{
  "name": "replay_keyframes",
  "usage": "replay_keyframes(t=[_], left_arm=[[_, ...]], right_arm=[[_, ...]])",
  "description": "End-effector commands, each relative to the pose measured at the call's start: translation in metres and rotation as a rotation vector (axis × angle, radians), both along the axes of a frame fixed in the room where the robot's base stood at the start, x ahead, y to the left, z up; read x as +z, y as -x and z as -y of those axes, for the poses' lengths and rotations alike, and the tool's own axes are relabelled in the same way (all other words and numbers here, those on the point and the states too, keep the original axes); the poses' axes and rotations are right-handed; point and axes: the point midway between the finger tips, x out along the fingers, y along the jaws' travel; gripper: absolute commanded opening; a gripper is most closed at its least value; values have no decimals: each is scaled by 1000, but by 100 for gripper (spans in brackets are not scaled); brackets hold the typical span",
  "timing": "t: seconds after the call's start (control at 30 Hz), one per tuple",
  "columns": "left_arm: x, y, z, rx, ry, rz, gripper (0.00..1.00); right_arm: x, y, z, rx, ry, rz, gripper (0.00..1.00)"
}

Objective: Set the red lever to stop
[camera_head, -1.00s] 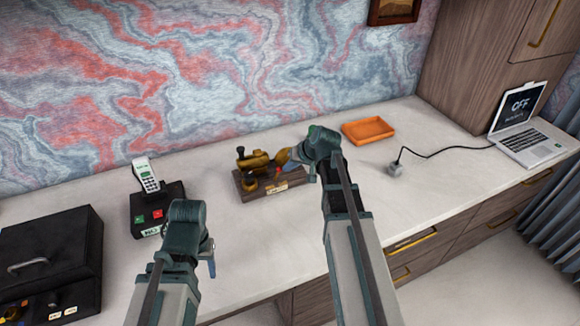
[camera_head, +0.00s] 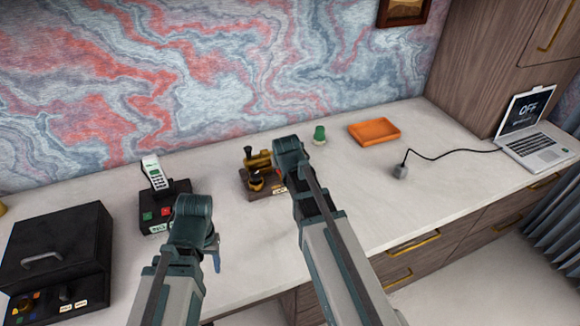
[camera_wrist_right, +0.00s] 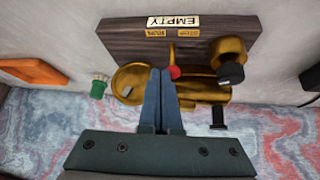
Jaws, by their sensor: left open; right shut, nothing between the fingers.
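A brass model engine (camera_head: 258,160) on a dark wooden base (camera_head: 262,195) stands on the desk, partly hidden by my right arm in the head view. In the right wrist view, the lever's red knob (camera_wrist_right: 175,72) sits by a brass stem (camera_wrist_right: 171,52), below two small brass labels (camera_wrist_right: 172,33) that seem to read RUN on the left and STOP on the right. My right gripper (camera_wrist_right: 160,72) is shut and empty, its fingertips just left of the red knob; whether they touch cannot be told. My left gripper (camera_head: 215,255) is open, away from the engine.
The front of the desk is fairly clear.

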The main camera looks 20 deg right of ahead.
Motion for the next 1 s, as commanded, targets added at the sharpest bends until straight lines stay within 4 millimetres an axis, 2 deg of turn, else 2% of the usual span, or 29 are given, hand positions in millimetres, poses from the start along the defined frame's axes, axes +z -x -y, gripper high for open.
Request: replay_keyframes(t=[0.07,0.37,0.7,1.0], left_arm=[[-4,0,0,0,0,0,56],[-1,0,0,0,0,0,56],[14,0,0,0,0,0,56],[14,0,0,0,0,0,56]], right_arm=[[-2,0,-7,5,60,2,0],[1,0,-3,-1,48,0,0],[16,0,-3,-1,48,0,0],[16,0,-3,0,47,0,0]])
